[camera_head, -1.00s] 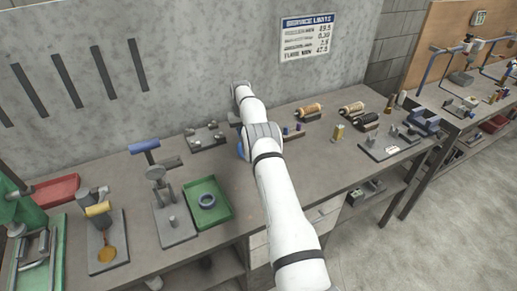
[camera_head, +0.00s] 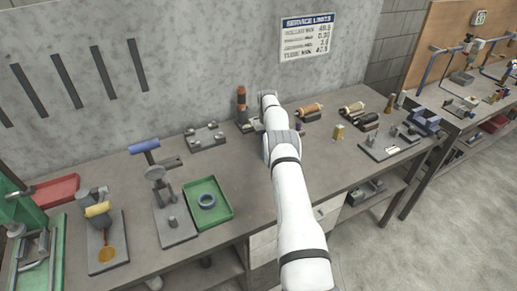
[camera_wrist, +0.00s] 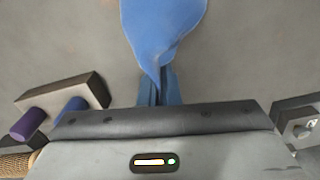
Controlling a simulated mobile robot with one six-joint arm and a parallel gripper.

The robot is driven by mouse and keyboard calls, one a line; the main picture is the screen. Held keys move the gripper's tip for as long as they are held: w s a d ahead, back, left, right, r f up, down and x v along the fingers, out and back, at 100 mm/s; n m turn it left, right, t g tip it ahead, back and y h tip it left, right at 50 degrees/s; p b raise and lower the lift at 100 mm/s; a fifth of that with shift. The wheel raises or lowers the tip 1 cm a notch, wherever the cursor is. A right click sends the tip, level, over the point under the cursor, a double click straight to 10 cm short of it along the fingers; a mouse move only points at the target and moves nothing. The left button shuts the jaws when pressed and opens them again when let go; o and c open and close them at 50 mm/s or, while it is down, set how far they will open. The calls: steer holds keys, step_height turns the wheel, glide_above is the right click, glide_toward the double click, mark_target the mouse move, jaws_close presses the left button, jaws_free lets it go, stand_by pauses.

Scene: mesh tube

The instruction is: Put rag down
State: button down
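The blue rag (camera_wrist: 163,28) hangs from my gripper (camera_wrist: 158,92) in the wrist view. It narrows to a pinched point between the two fingers, which are close together on it. The rag's wide part spreads toward the top of the picture over bare grey bench; I cannot tell whether it touches the surface. In the head view my arm hides both the gripper and the rag, above the middle of the workbench (camera_head: 262,190).
In the wrist view a block with a purple cylinder (camera_wrist: 28,124) and a blue cylinder (camera_wrist: 72,109) lies left of the gripper. A metal fitting (camera_wrist: 300,127) is at right. In the head view a green tray (camera_head: 222,211) and an orange-topped post (camera_head: 241,103) stand left of my arm.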

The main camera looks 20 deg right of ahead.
steer(key=c, duration=2.1)
jaws_free()
steer(key=o, duration=0.9)
